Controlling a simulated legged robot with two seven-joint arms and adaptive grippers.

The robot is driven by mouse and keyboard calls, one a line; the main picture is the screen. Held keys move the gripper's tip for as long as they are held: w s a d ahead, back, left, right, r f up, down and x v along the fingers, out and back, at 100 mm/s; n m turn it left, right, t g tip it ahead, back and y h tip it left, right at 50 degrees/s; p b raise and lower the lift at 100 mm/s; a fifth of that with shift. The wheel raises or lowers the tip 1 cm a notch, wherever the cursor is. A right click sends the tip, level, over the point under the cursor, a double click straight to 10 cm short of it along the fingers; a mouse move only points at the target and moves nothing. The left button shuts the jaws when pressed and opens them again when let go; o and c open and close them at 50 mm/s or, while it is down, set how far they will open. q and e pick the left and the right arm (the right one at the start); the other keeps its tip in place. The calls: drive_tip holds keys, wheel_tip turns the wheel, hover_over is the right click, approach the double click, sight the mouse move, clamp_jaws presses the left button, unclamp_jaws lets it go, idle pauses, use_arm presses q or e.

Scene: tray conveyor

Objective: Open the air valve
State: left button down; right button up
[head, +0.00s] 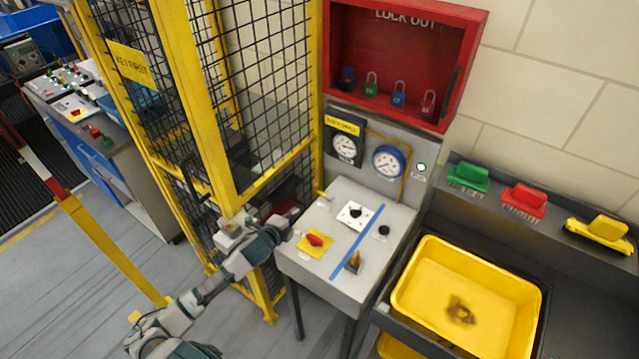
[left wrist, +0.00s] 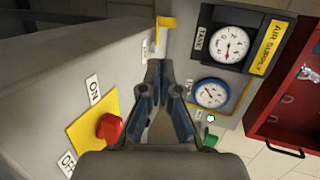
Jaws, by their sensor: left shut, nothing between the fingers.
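A small yellow handle (head: 322,197) stands at the back left edge of the grey console, by the fence post. No label that I can read names it as the air valve. In the left wrist view the yellow handle (left wrist: 167,23) is beyond my fingertips, with a small white label beside it. My left gripper (head: 293,214) is at the console's left edge, short of the handle. In the left wrist view its fingers (left wrist: 159,68) are shut and empty, apart from the handle. Two gauges stand behind, the upper one (left wrist: 229,44) marked TANK beside an AIR SUPPLY sign. My right gripper is out of view.
A red knob on a yellow ON/OFF plate (head: 315,241) is close to my left gripper. The yellow mesh fence (head: 262,187) rises beside my arm. A red lockout cabinet (head: 478,40) hangs above the console, and a yellow bin (head: 425,300) stands to its right.

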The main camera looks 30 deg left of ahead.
use_arm(q)
drive_tip(key=shift+w+a, duration=0.2)
drive_tip(key=shift+w, duration=0.2)
drive_tip(key=shift+a, duration=0.25)
drive_tip(key=shift+s+a, duration=0.1)
drive_tip(key=shift+s, duration=0.2)
drive_tip(key=shift+s+r, duration=0.25)
drive_tip(key=shift+s, duration=0.05)
drive_tip(key=shift+w+d, duration=0.3)
approach(316, 188)
drive_tip(key=x, duration=0.4)
drive_tip(key=p+x, duration=0.1)
drive_tip(key=x, duration=0.1)
drive_tip(key=shift+w+a+f, duration=0.3)
drive_tip(key=shift+f, duration=0.05)
drive_tip(key=shift+w+d, duration=0.15)
drive_tip(key=shift+d, duration=0.05)
drive_tip(key=shift+r, duration=0.1)
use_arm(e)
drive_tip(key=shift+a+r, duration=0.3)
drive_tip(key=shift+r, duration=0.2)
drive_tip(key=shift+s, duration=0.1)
